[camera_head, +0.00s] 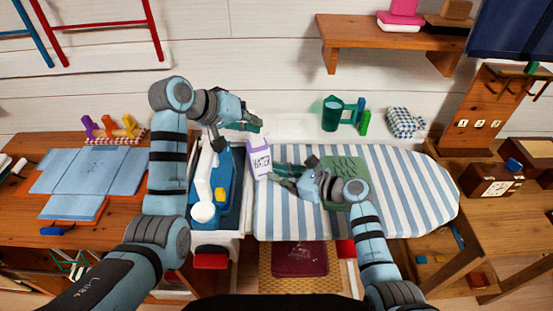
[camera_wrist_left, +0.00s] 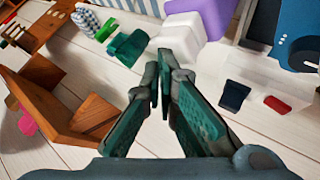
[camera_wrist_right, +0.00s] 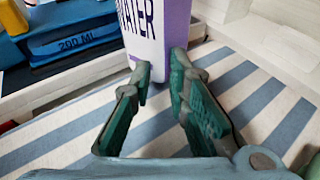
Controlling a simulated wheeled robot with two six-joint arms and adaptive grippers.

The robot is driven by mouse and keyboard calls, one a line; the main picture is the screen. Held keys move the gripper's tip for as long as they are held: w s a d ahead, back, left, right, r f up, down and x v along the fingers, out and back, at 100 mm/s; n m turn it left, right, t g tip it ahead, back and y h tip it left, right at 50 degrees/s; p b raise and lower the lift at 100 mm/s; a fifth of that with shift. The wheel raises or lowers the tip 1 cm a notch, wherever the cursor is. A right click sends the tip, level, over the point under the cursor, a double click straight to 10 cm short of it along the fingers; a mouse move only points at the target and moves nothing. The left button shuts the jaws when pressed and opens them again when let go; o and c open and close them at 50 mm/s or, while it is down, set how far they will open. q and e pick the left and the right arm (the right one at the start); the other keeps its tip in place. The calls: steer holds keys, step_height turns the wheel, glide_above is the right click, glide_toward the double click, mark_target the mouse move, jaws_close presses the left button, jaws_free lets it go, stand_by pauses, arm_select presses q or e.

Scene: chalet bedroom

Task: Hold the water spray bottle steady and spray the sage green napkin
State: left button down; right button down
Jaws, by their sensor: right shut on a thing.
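The water spray bottle (camera_head: 259,160), purple with a white WATER label, stands upright at the left end of the striped ironing board. It also shows in the right wrist view (camera_wrist_right: 147,30). My right gripper (camera_head: 272,170) is shut on its lower part, with one finger on each side. My left gripper (camera_head: 255,124) is above and just behind the bottle's top. In the left wrist view its fingers (camera_wrist_left: 161,75) are almost together with nothing between them. The sage green napkin (camera_head: 345,166) lies on the board, partly hidden by my right arm.
A blue and white iron or steamer (camera_head: 203,180) stands left of the bottle. A green watering can (camera_head: 331,113) and a checked cloth (camera_head: 405,122) are behind the board (camera_head: 410,190). A wooden shelf (camera_head: 390,36) juts from the wall. The board's right side is clear.

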arm_select(q)
steer(key=shift+s+f, duration=0.2)
steer(key=shift+f, duration=0.65)
arm_select(e)
steer(key=shift+r, duration=0.25)
arm_select(q)
steer(key=shift+w+r, duration=0.2)
steer(key=shift+r, duration=1.1)
arm_select(e)
steer(key=shift+f, duration=0.25)
arm_select(q)
step_height(320, 180, up, 6)
arm_select(e)
steer(key=shift+s, duration=0.1)
arm_select(q)
steer(key=c, duration=2.3)
jaws_free()
steer(key=shift+a+r, duration=0.1)
steer(key=shift+r, duration=0.05)
